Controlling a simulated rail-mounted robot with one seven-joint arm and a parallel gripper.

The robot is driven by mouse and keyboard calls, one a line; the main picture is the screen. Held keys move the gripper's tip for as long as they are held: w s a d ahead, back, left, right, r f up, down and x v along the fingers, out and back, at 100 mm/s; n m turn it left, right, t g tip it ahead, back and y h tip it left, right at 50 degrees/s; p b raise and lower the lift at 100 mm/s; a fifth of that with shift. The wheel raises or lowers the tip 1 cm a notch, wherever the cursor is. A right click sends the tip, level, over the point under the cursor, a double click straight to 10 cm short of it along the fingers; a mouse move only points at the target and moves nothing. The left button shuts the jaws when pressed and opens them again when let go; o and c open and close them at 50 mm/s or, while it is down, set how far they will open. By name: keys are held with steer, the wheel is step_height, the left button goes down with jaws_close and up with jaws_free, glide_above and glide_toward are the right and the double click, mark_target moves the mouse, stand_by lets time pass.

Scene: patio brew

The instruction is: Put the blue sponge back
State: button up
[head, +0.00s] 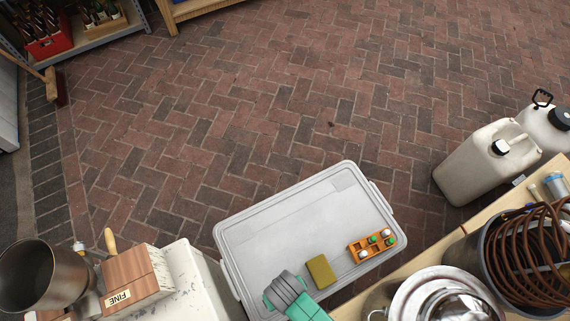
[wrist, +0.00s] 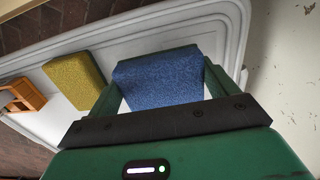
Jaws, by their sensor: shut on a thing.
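The blue sponge (wrist: 158,82) is between the two green fingers of my gripper (wrist: 161,90), which is shut on it. In the wrist view it is over the grey tray (wrist: 222,18), near the tray's raised rim. I cannot tell whether it touches the tray floor. In the head view my arm's green and grey parts are over the front edge of the tray (head: 290,215), and the blue sponge is hidden there. A yellow sponge (head: 320,271) lies in the tray just beside my arm; it also shows left of the blue one in the wrist view (wrist: 75,80).
An orange holder (head: 371,245) with small green- and white-topped bottles stands in the tray's right part. The tray's back half is bare. A wooden box marked FINE (head: 138,280) and a metal pot (head: 42,275) are at left. A copper coil (head: 530,245) and white jugs (head: 488,160) are at right.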

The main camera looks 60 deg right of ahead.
steer(key=shift+f+b, duration=0.75)
steer(key=shift+f, duration=0.85)
steer(key=shift+f, duration=0.15)
steer(key=o, duration=0.9)
steer(key=shift+o, duration=0.2)
step_height(320, 180, up, 12)
steer(key=p, duration=0.6)
steer(key=shift+r, duration=0.2)
